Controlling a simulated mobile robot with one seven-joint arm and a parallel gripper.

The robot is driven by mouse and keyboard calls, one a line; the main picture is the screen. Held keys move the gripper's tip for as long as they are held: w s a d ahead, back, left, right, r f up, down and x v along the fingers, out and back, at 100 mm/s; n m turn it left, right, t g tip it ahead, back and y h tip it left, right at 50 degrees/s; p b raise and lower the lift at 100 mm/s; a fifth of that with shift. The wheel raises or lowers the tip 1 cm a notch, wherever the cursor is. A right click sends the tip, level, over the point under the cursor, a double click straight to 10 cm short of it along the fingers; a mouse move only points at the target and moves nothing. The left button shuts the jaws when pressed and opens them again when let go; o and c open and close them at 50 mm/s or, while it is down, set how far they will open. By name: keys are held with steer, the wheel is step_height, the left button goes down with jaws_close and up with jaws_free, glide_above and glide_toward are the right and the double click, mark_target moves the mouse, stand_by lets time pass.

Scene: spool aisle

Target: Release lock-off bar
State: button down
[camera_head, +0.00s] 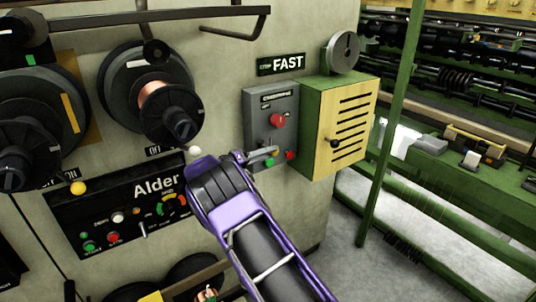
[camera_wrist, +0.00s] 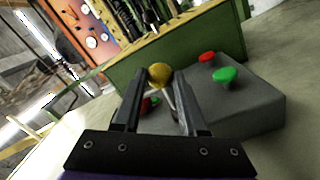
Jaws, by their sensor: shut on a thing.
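The lock-off bar appears to be a thin metal rod with a gold ball knob (camera_wrist: 159,75) at its end, in the wrist view. The knob shows between the fingertips, and the rod runs down between my fingers. My gripper (camera_head: 264,154) is shut on this bar at the lower part of the grey control box (camera_head: 257,110) in the head view. The fingers and wrist hide most of the bar there. The grey box also shows in the wrist view (camera_wrist: 245,110), with a green button (camera_wrist: 225,75) and a red button (camera_wrist: 207,57) beside the right finger.
A red knob (camera_head: 278,120) sits above my fingers. A green and yellow vented cabinet (camera_head: 340,125) adjoins the box on the right. The Alder panel (camera_head: 120,213) and copper wire spool (camera_head: 160,95) are left. A green post (camera_head: 385,140) stands farther right.

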steer(key=shift+c, duration=2.3)
jaws_free()
steer(key=v, duration=1.7)
steer(key=shift+s+a, duration=0.15)
steer(key=shift+a, duration=0.05)
steer(key=shift+f, duration=0.1)
